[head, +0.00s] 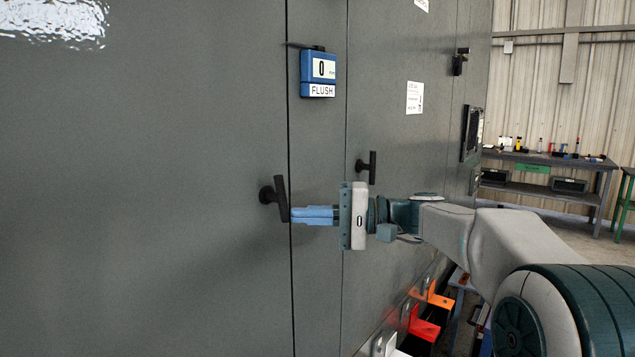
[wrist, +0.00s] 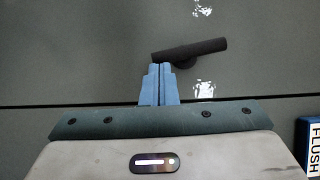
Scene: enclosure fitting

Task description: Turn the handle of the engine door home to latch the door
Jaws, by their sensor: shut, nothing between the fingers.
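The engine door (head: 150,160) is the large grey panel at the left in the head view. Its black T-shaped handle (head: 280,197) stands near the door's right edge, its bar nearly upright and slightly tilted. In the wrist view the handle (wrist: 200,48) shows just beyond my fingers. My gripper (head: 294,215) is shut and empty, its blue fingers pointing left across the door seam. The fingertips are at the lower end of the bar; in the wrist view the gripper (wrist: 160,66) is close to the bar's left end. I cannot tell whether they touch.
A second black handle (head: 371,168) is on the panel to the right. A blue FLUSH gauge (head: 318,73) is fixed above my gripper. Orange and red brackets (head: 424,325) lie low at the right. A workbench (head: 550,160) stands at the back right.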

